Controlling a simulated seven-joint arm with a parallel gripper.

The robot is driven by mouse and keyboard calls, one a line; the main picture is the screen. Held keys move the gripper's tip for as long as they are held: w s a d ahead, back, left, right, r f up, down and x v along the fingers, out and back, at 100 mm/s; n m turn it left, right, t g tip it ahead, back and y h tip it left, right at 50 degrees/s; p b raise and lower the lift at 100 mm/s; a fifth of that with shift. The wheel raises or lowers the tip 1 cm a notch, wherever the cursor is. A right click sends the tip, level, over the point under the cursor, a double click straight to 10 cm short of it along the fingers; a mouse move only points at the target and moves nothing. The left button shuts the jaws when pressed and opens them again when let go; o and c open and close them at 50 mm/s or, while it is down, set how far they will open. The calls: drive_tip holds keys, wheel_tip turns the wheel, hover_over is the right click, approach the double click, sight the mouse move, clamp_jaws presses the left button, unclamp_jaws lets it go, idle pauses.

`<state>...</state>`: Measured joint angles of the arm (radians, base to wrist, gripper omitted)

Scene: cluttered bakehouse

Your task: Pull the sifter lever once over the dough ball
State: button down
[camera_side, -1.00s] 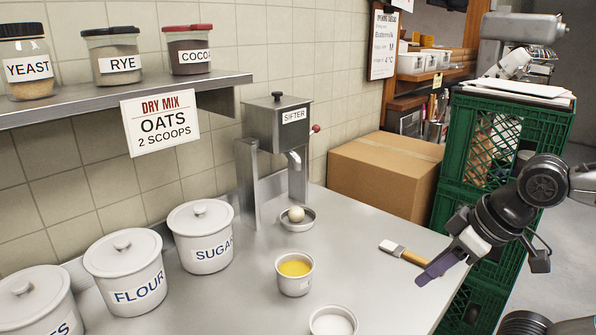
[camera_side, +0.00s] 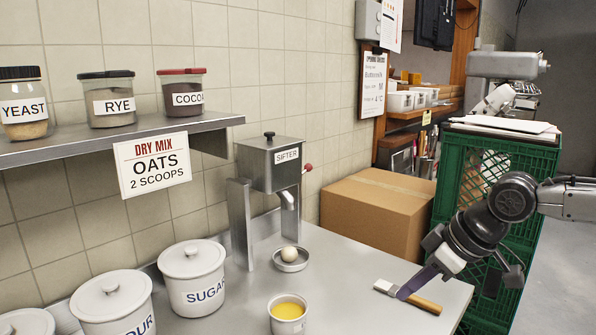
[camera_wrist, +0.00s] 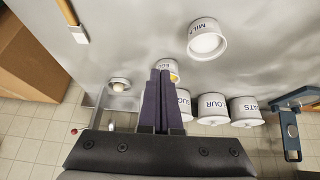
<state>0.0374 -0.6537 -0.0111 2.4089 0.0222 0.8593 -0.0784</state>
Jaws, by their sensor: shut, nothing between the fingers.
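The steel sifter (camera_side: 272,165) stands at the back of the counter. Its lever ends in a red knob (camera_side: 307,168) on the right side; a small red knob also shows in the wrist view (camera_wrist: 74,131). The pale dough ball (camera_side: 290,254) rests in a shallow round dish (camera_side: 291,267) below the spout, and it shows in the wrist view (camera_wrist: 118,87). My gripper (camera_side: 401,295) is shut and empty, at the right of the counter, well to the right of the sifter and dough. In the wrist view its dark fingers (camera_wrist: 161,73) point away from the lever.
A cup of yellow liquid (camera_side: 288,312) stands front of the dish. A cardboard box (camera_side: 375,215) and green crates (camera_side: 485,165) are behind. Lidded jars (camera_side: 192,272) line the left.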

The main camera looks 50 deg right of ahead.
drive_tip(key=w+d+r+n+t, duration=0.1)
drive_tip(key=w+d+r, duration=0.1)
drive_tip(key=w+r, duration=0.35)
drive_tip(key=w+d+r+t, duration=0.1)
drive_tip(key=w+d+r, duration=0.1)
drive_tip(key=w, duration=0.6)
drive_tip(key=w+d+r+n+t+h, duration=0.1)
drive_tip(key=w+d+r+h, duration=0.1)
drive_tip(key=w+d, duration=0.9)
drive_tip(key=w+d+r+n+t+h, duration=0.1)
drive_tip(key=w+d+r+t+h, duration=0.1)
drive_tip(key=w+d, duration=1)
drive_tip(key=w+r, duration=0.1)
drive_tip(key=w, duration=0.1)
drive_tip(key=shift+w+d+r, duration=0.15)
drive_tip(key=shift+w+d, duration=0.1)
drive_tip(key=shift+w, duration=0.15)
drive_tip(key=s+d+f+x, duration=0.1)
drive_tip(key=x, duration=1.2)
drive_tip(key=shift+s+d+f, duration=0.2)
drive_tip(key=shift+s, duration=0.05)
